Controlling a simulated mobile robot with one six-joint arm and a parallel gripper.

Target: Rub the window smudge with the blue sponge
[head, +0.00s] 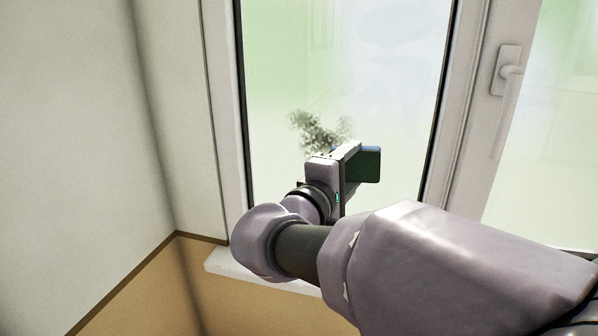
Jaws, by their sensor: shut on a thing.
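The window smudge (320,130) is a dark, speckled patch on the left window pane (345,60). My gripper (358,165) is in front of the pane, just below and to the right of the smudge. It is shut on the blue sponge (368,165), which shows a dark green face and a blue edge at the top right. My gripper and wrist hide the lower part of the smudge. I cannot tell whether the sponge touches the glass.
A white window frame (465,120) with a handle (507,75) stands to the right. The white sill (260,274) runs below the pane. A wall (70,120) with a corner is at the left. My arm fills the lower right.

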